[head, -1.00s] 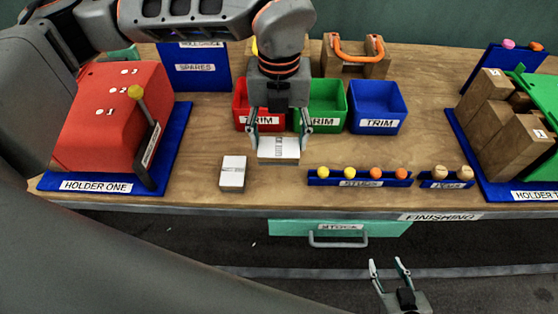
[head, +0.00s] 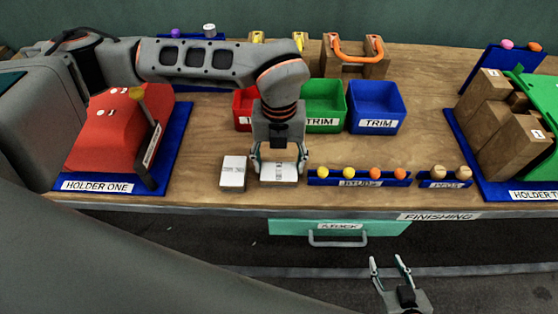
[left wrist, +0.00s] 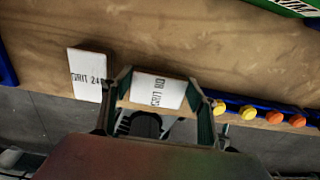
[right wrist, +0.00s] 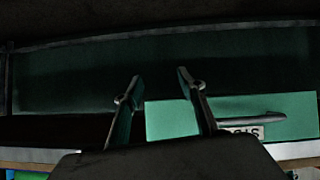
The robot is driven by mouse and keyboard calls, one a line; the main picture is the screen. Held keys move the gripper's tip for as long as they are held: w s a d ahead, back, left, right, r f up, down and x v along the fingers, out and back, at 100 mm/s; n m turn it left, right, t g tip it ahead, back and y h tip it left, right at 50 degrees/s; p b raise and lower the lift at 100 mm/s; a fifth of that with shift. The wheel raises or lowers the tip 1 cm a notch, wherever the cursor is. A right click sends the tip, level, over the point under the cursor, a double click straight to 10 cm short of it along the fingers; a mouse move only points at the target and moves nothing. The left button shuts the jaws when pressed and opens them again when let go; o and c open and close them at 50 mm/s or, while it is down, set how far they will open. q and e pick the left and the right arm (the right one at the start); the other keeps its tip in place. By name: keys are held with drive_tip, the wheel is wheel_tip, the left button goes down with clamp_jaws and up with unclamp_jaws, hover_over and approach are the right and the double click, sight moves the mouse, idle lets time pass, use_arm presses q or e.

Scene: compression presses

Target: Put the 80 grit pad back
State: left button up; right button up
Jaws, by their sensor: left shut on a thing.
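The 80 grit pad, a white-topped block (head: 279,173), is between the fingers of my left gripper (head: 279,166), low at the front of the workbench. In the left wrist view the pad (left wrist: 158,91) shows its "GRIT 80" print, with a finger at each side. My left gripper is shut on it. I cannot tell whether the pad touches the bench. Another white pad (head: 233,172), marked as grit 24-something in the left wrist view (left wrist: 90,75), lies just left of it. My right gripper (head: 390,262) is open and empty in front of the bench, below the drawer.
A blue rack with yellow and orange knobs (head: 360,181) stands close right of the held pad. Red, green and blue TRIM bins (head: 377,105) stand behind. HOLDER ONE (head: 97,186) is at left. The green drawer (head: 375,230) is below the bench edge.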

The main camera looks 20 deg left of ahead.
sight(279, 165)
use_arm(q)
drive_tip(key=shift+f, duration=0.2)
drive_tip(key=o, duration=0.8)
drive_tip(key=shift+r, duration=0.2)
wheel_tip(279, 165, up, 12)
drive_tip(key=shift+r+b, duration=0.1)
drive_tip(key=shift+b, duration=0.4)
